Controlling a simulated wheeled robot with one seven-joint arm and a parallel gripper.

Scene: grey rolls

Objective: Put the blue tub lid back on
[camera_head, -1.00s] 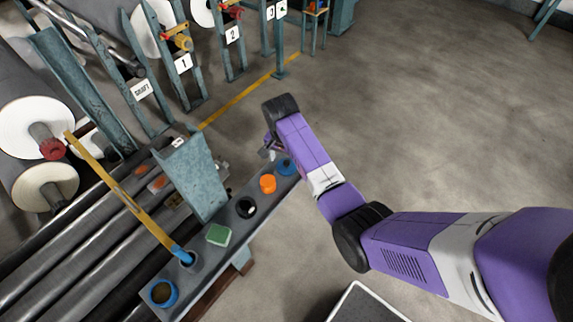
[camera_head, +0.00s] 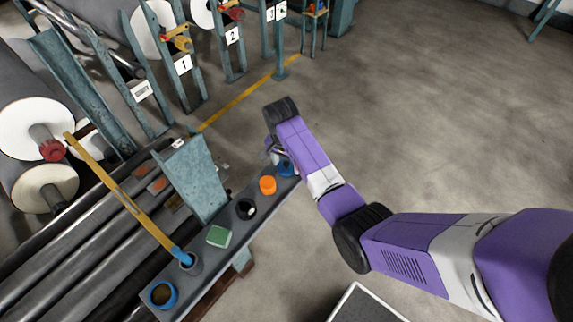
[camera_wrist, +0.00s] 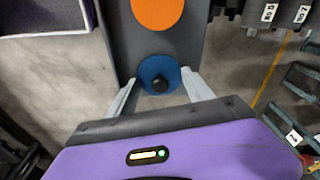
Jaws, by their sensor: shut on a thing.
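The blue lid (camera_wrist: 158,70), a round disc with a black knob, is at the far end of a narrow grey shelf. It also shows in the head view (camera_head: 286,170), partly hidden by my arm. My gripper (camera_wrist: 160,84) is shut on the blue lid, with one pale finger on each side of it. In the head view, whether the lid is lifted off the shelf cannot be told. An open blue tub (camera_head: 163,294) with a dark inside stands at the shelf's near end.
A steel plate (camera_head: 192,178) rises beside the shelf.

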